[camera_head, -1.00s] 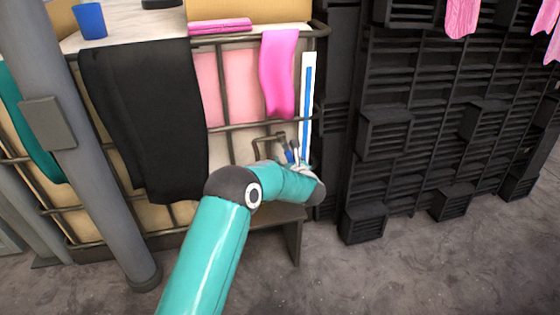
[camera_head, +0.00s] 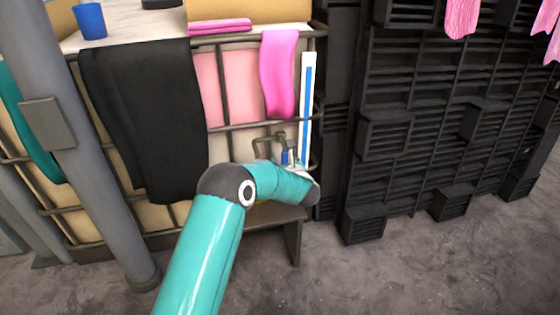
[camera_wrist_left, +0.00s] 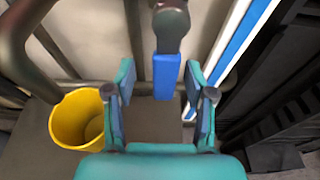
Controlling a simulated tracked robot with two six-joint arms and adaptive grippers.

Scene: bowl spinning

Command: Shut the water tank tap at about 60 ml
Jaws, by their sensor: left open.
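The tap's lever has a dark stem and a blue handle (camera_wrist_left: 166,76) that points down in the left wrist view. It also shows as a small blue piece in the head view (camera_head: 284,157). My left gripper (camera_wrist_left: 160,80) is open, with one finger on each side of the blue handle and a visible gap on both sides. In the head view, my left forearm partly hides it. The tap's dark curved pipe (camera_wrist_left: 22,45) is at the left of the wrist view. A white gauge strip with a blue column (camera_head: 307,110) stands upright beside the tap. My right gripper is out of view.
A yellow cup (camera_wrist_left: 66,122) stands below and left of the lever. Black slatted panels (camera_head: 430,130) rise at the right. A black cloth (camera_head: 145,120) and a pink cloth (camera_head: 278,75) hang from the rail.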

